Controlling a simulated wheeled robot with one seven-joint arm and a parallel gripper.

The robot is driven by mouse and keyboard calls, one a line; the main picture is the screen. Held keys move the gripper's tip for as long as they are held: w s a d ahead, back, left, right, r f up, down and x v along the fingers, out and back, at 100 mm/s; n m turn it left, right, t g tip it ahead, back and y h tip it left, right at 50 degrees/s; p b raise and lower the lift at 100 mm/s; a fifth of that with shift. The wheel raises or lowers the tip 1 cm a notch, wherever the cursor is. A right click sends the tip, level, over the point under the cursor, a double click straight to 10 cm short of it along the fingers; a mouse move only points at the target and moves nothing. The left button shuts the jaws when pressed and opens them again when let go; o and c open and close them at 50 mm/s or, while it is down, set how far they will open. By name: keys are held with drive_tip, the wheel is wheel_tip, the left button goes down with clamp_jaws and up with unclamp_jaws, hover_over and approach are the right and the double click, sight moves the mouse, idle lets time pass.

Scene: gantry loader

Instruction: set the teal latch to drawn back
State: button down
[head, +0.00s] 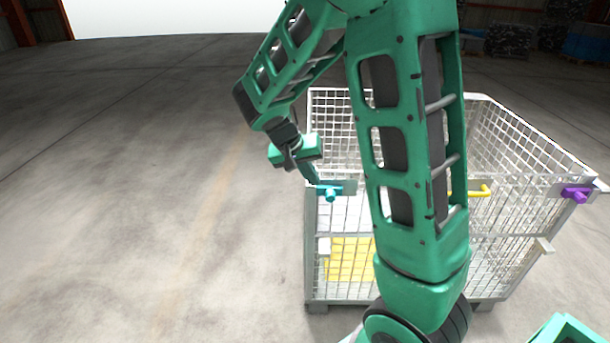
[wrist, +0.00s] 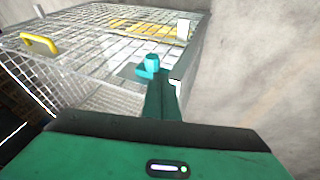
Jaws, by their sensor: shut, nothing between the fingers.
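The teal latch (head: 329,193) is a short bolt with a knob at the upper left corner of the wire cage's near side. It also shows in the wrist view (wrist: 149,65), just beyond my fingertips. My gripper (head: 312,178) is shut and empty, with its fingertips right at the latch. I cannot tell whether they touch it. In the wrist view the finger (wrist: 161,98) reaches toward the latch knob and hides part of the latch's surroundings.
The wire cage (head: 340,299) stands on the concrete floor. A yellow handle (head: 480,191) and a purple latch (head: 576,195) are on its right part. A yellow panel (head: 347,259) shows low on the cage. The floor to the left is clear. My arm hides the cage's middle.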

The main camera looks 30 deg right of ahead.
sight(320, 188)
drive_tip(key=x, duration=0.6)
drive_tip(key=shift+s, duration=0.15)
